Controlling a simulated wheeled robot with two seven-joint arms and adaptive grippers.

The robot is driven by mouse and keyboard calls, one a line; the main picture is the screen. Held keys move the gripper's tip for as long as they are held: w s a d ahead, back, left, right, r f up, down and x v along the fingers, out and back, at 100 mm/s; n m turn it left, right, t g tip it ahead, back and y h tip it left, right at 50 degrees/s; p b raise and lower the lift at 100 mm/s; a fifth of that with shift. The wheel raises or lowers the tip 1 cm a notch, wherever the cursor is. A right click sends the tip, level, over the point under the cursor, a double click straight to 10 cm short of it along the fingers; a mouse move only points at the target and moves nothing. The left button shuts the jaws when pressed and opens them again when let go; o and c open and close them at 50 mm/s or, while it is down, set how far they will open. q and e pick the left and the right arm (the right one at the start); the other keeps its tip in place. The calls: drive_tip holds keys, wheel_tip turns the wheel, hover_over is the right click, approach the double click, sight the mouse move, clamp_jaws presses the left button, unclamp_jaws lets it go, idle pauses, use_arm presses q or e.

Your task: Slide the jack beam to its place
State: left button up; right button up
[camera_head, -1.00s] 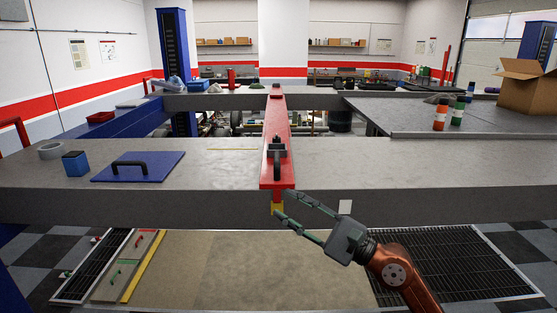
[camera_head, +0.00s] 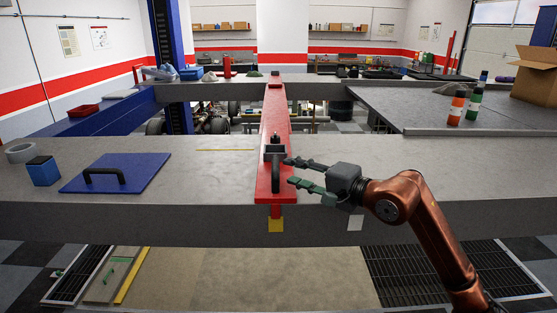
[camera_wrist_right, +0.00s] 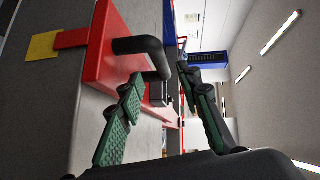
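The red jack beam (camera_head: 273,120) spans from the near grey ledge to the far one. A black handle (camera_head: 275,160) stands on its near end. Its red front tab points down at a yellow mark (camera_head: 275,225) on the ledge's front face. A white mark (camera_head: 355,223) lies to the right. My right gripper (camera_head: 289,172) is open just right of the handle, pointing left. In the right wrist view the handle (camera_wrist_right: 148,52) shows by the fingertips (camera_wrist_right: 158,78), with the beam (camera_wrist_right: 112,55) beyond; I cannot tell whether they touch. My left gripper is out of view.
Bottles (camera_head: 465,107) and a cardboard box (camera_head: 537,80) stand far right. The ledge right of the beam looks clear.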

sight(277, 163)
drive_tip(key=x, duration=0.1)
drive_tip(key=p+x, duration=0.1)
drive_tip(key=x, duration=0.2)
drive_tip(key=shift+s+a+r+p, duration=0.2)
drive_tip(key=shift+r+p, duration=0.1)
drive_tip(key=shift+p, duration=0.1)
drive_tip(key=shift+w+a+f+p, duration=0.2)
drive_tip(key=shift+w+a, duration=0.1)
drive_tip(key=shift+w, duration=0.2)
drive_tip(key=shift+w+a+f+p, duration=0.15)
drive_tip(key=shift+w+a, duration=0.15)
drive_tip(key=shift+w, duration=0.25)
drive_tip(key=shift+w+a, duration=0.2)
drive_tip(key=shift+w, duration=0.1)
drive_tip(key=shift+a+f, duration=0.1)
drive_tip(key=shift+a, duration=0.1)
drive_tip(key=shift+c, duration=0.7)
drive_tip(key=c, duration=0.5)
clamp_jaws()
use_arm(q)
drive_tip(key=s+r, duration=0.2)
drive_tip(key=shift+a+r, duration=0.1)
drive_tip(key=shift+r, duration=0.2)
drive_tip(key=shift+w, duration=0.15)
